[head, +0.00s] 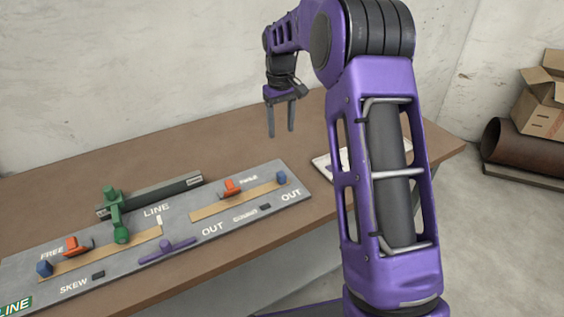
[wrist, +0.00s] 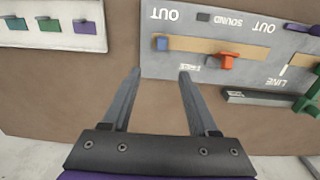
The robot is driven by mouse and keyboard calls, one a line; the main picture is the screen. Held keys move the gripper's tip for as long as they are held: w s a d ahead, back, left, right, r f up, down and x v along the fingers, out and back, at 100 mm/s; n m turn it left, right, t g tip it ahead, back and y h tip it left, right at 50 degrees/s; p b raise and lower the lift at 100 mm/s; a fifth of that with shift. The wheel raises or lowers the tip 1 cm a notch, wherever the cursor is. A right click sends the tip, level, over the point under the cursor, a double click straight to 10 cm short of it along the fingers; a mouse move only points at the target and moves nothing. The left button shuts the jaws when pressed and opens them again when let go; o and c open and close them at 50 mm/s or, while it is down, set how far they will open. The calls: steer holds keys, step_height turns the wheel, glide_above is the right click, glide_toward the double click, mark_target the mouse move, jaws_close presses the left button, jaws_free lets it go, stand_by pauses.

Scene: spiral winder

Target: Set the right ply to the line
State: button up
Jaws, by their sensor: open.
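The right tan strip (head: 212,209), which looks like the right ply, lies on the grey board (head: 300,196). A blue block (head: 281,177) sits at its outer end and an orange-red clamp (head: 233,186) at its back edge. The strip also shows upside down in the wrist view (wrist: 195,44), with the blue block (wrist: 162,43) and clamp (wrist: 226,61). A short white line mark (head: 159,221) by the word LINE lies left of the strip's inner end, with a gap between. My gripper (head: 281,133) is open and empty, above the table behind the board's right end.
The left tan strip (head: 142,239) has its own clamp (head: 76,246) and blue block (head: 44,268). A green fixture (head: 115,212) stands over it, before a dark bar (head: 174,189). A purple lever (head: 167,250) lies in front. A small switch panel (wrist: 72,34) is beside the board.

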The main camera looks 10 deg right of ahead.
mark_target(281, 174)
step_height(281, 174, down, 18)
steer(key=shift+s+r+b, duration=0.15)
steer(key=shift+b, duration=0.35)
jaws_close()
steer(key=shift+a, duration=0.1)
stand_by(1.3)
